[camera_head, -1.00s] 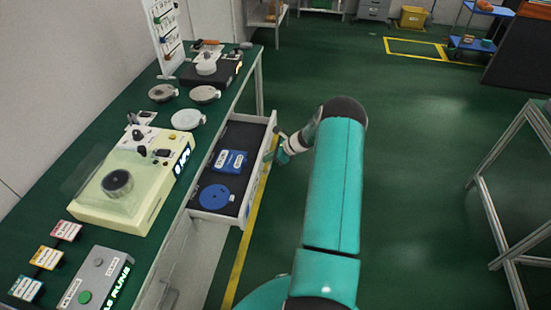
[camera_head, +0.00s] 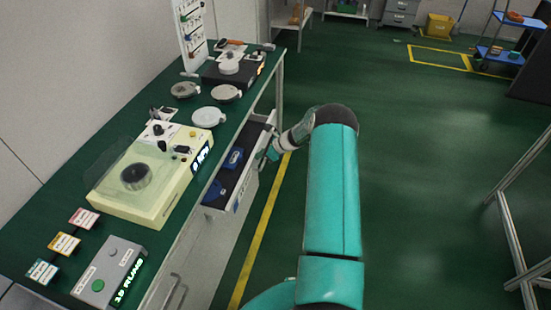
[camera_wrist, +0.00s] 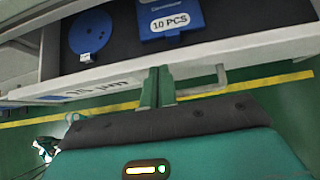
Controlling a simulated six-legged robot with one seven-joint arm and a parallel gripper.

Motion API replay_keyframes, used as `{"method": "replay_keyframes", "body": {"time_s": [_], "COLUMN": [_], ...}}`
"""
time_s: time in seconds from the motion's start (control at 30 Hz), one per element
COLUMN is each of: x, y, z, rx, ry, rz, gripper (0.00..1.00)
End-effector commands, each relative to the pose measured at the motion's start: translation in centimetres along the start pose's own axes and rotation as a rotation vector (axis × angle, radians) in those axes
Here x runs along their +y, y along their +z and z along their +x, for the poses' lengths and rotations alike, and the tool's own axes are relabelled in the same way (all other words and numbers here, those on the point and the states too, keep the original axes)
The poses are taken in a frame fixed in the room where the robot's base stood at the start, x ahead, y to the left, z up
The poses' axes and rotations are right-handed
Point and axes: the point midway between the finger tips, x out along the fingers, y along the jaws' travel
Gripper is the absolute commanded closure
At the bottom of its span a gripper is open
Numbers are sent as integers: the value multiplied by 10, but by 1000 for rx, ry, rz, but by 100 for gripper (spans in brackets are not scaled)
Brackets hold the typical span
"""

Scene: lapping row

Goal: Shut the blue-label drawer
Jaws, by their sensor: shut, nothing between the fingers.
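The drawer (camera_head: 250,177) stands partly open under the green bench, beside the cream machine. In the wrist view, the drawer front (camera_wrist: 120,85) crosses the picture and bears a pale label (camera_wrist: 95,89); the label's colour is hard to tell. A metal handle (camera_wrist: 215,82) is just right of the fingers. My gripper (camera_wrist: 157,72) is shut and empty, its fingertips at the drawer front; I cannot tell whether they touch. It also shows in the head view (camera_head: 267,155).
The cream machine (camera_head: 150,185) and a grey control box (camera_head: 108,268) stand on the bench (camera_head: 50,215). Another handle (camera_head: 174,290) shows low on the bench's side. A metal frame (camera_head: 510,220) is at the right. The floor between is clear.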

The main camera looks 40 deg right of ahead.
Motion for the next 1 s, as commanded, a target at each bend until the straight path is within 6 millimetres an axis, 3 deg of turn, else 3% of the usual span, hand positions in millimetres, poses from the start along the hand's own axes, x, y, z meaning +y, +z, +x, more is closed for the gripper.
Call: {"method": "replay_keyframes", "body": {"time_s": [0.2, 0.4, 0.6, 1.0], "x": [1, 1, 0, 1], "y": [37, 59, 71, 77], "z": [41, 66, 78, 82], "rx": [0, 1, 2, -2], "ry": [3, 2, 1, 1], "rz": [-3, -2, -1, 0], "gripper": [100, 100, 100, 100]}}
